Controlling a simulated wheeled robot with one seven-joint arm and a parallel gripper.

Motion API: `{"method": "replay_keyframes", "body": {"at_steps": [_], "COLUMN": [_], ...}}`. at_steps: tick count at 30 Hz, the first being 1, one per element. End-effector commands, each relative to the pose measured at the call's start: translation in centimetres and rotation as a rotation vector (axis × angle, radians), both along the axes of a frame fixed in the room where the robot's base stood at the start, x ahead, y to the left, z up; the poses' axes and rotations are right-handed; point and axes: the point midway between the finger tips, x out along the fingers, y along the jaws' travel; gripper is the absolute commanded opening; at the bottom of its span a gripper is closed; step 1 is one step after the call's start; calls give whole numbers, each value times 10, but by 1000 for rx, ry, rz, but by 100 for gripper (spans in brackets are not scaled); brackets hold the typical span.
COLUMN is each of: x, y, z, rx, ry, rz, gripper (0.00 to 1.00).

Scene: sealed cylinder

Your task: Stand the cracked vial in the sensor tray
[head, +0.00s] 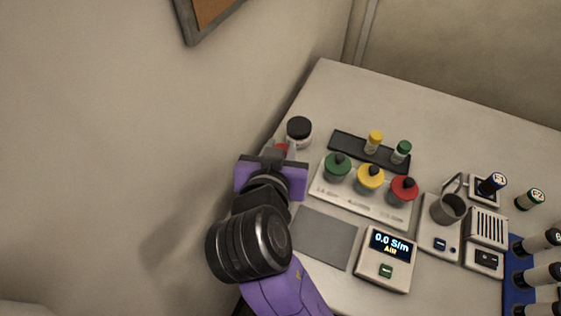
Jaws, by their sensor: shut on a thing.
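My gripper (281,150) is at the left edge of the table, shut on a small red-topped thing (281,148). Most of the held thing is hidden by my gripper and wrist, and I cannot see any crack in it. A long dark tray (346,143) lies at the back of the table, right of my gripper, and looks like the sensor tray. A yellow-capped vial (374,142) and a green-capped vial (401,152) stand upright in its middle and right part. Its left part is bare.
A black-lidded jar (299,132) stands just behind my gripper. A pale block (345,202) with green, yellow and red knobs lies before the tray. A grey pad (325,238), a meter (387,259) reading 0.0 S/m and a metal cup (448,209) are nearer or right.

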Motion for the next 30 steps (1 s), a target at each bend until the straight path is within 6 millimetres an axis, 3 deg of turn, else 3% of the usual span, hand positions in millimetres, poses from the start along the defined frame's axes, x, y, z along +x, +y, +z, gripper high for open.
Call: {"method": "replay_keyframes", "body": {"at_steps": [7,15,26,27,30], "x": [0,0,0,0,0], "y": [0,1,0,0,0], "z": [-17,-51,-55,-55,-54], "rx": [-1,0,1,1,1], "ry": [1,1,0,0,0], "rz": [0,1,0,0,0], "gripper": [0,0,0,30,49]}}
